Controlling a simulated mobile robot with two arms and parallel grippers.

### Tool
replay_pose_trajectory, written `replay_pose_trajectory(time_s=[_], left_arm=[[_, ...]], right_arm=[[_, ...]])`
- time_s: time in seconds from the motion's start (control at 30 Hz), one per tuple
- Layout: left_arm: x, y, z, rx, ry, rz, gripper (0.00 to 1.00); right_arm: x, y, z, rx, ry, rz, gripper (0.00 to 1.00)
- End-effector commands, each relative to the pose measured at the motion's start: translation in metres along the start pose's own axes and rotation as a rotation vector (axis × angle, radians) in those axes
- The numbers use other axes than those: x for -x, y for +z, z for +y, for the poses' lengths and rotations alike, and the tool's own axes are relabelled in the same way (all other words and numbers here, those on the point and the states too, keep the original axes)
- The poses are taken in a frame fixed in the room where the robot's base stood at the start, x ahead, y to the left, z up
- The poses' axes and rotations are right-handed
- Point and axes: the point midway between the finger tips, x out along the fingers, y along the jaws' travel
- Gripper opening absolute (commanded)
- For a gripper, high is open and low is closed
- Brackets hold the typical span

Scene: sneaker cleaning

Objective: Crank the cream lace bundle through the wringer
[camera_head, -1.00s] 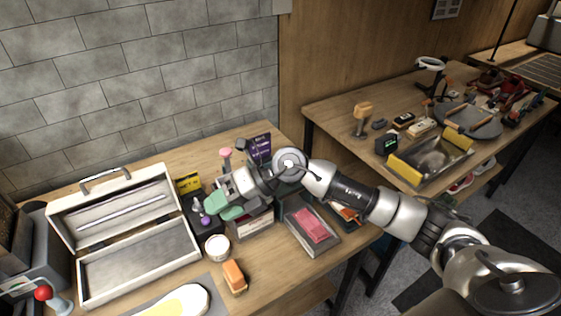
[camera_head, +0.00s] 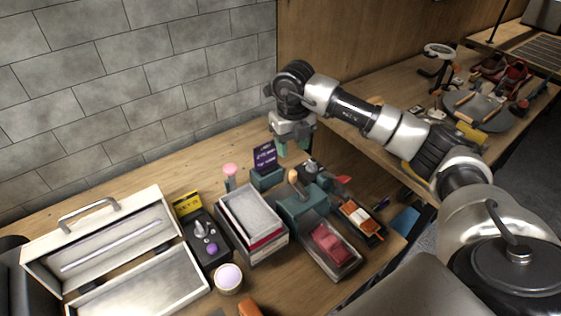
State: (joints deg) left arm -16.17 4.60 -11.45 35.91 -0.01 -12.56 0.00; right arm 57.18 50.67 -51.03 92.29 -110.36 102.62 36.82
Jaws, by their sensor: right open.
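A teal device that looks like the wringer (camera_head: 303,208) stands on the near table, with a wooden knob (camera_head: 293,176) on its upper left. A shallow tray (camera_head: 349,266) with a red-pink folded piece (camera_head: 330,243) sits against its front. I cannot make out a cream lace bundle. My right gripper (camera_head: 294,147) points down with teal fingertips apart. It looks empty and hangs above and behind the wringer, apart from it. My left gripper is not in view.
An open wooden box (camera_head: 187,247) stands at the left. Between it and the wringer are a dark holder with a purple knob (camera_head: 211,248), a stack of trays (camera_head: 252,237) and a round jar (camera_head: 228,278). A purple card (camera_head: 265,157) stands behind. A tiled wall closes the back.

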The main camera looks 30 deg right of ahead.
Motion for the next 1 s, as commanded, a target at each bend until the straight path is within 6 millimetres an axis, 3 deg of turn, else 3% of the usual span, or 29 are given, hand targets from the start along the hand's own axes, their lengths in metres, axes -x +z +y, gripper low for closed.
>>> replay_pose_trajectory(time_s=[0.17, 0.47, 0.7, 0.83, 1.0], left_arm=[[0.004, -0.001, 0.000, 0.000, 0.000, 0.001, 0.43], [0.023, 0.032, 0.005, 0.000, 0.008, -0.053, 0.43], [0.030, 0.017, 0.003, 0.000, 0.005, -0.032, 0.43], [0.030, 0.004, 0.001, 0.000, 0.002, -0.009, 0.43], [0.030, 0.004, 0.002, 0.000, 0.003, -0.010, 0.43]], right_arm=[[-0.010, -0.001, -0.002, -0.004, -0.007, 0.006, 0.49], [-0.064, -0.001, -0.001, -0.003, -0.005, 0.007, 0.49], [-0.098, 0.000, -0.001, -0.003, -0.003, 0.003, 0.49], [-0.106, -0.001, -0.002, -0.003, -0.005, 0.002, 0.49], [-0.108, 0.000, -0.002, -0.002, -0.004, 0.001, 0.49]])
